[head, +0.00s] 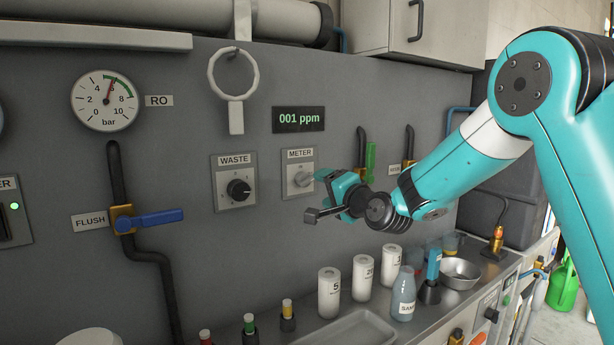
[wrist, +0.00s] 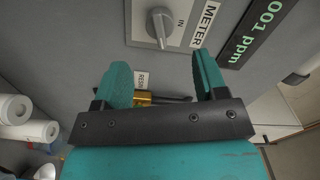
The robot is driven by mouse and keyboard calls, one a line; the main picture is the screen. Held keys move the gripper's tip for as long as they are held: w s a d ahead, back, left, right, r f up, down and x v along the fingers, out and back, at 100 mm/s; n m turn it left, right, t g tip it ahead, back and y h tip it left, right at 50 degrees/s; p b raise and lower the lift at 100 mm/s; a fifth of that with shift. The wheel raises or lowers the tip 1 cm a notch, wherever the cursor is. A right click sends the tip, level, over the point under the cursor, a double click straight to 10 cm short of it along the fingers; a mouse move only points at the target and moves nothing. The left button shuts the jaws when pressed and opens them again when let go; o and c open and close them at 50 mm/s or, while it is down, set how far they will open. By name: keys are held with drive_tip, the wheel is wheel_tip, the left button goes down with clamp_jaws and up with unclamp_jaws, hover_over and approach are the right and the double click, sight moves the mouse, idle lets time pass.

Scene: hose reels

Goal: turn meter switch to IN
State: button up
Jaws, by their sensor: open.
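The METER switch (head: 302,179) is a grey lever knob on a light plate on the grey wall panel. In the wrist view the switch (wrist: 159,27) has its lever pointing toward my gripper, away from the IN mark (wrist: 181,22), which lies between knob and METER label. In the head view the lever points to the right. My gripper (head: 320,195) is just right of and below the switch, apart from it. In the wrist view my gripper (wrist: 160,68) has its fingers spread, empty, with the switch ahead between their lines.
A display (head: 299,119) above reads 001 ppm. The WASTE knob (head: 238,190) is left of the METER plate. Pipes with a green handle (head: 370,162) stand to the right. White bottles (head: 329,292) and a blue-grey bottle (head: 403,295) stand on the counter below.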

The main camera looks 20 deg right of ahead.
sight(309, 182)
drive_tip(key=p+x, duration=0.1)
drive_tip(key=x, duration=0.7)
drive_tip(key=shift+w+a+p, duration=0.1)
drive_tip(key=shift+w+p, duration=0.2)
drive_tip(key=shift+p, duration=0.1)
drive_tip(key=shift+f, duration=0.1)
drive_tip(key=c, duration=0.9)
